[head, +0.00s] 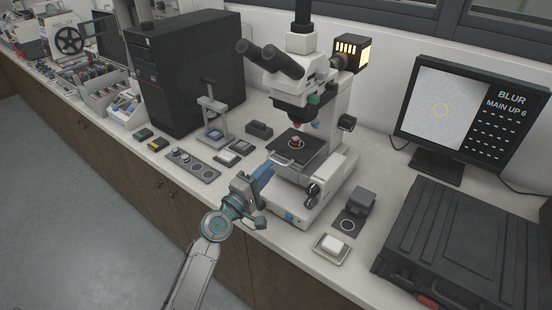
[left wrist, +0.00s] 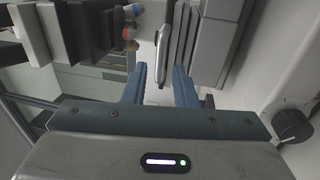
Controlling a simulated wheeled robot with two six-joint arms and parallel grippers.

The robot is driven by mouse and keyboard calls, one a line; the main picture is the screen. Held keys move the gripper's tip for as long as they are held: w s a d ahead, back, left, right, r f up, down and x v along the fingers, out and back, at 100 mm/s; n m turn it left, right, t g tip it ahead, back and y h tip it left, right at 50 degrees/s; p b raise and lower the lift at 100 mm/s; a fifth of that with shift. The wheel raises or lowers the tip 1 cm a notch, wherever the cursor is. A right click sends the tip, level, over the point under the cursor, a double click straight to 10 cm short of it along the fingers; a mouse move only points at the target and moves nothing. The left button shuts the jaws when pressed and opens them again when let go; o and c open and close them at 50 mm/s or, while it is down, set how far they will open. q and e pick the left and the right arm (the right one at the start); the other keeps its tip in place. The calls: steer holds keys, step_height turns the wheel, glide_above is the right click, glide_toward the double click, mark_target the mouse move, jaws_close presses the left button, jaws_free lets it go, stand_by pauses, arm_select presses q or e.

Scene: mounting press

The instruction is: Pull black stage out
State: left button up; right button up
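The black stage (head: 297,146) sits under the microscope's objective in the head view, with a small round reddish sample on it. A pale bar handle (head: 280,160) runs along its front left edge. My left gripper (head: 264,174) is just in front of and below this handle, with its blue fingers pointing towards the microscope. In the left wrist view my left gripper (left wrist: 159,76) is open, and the handle (left wrist: 163,52) lines up with the gap between the fingers, with space on both sides. I cannot tell how deep it sits between them. My right gripper is not in view.
The microscope (head: 300,75) stands behind the stage, with a focus knob (head: 312,190) at its lower front. A grey block (head: 361,200) and a small white dish (head: 331,245) lie to the right. A large black case (head: 465,245) fills the right bench. A monitor (head: 470,105) stands behind.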

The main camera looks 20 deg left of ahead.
mark_target(275, 161)
arm_select(q)
steer(key=shift+p+x, duration=0.35)
steer(key=shift+x, duration=1.9)
steer(key=shift+c, duration=0.3)
jaws_close()
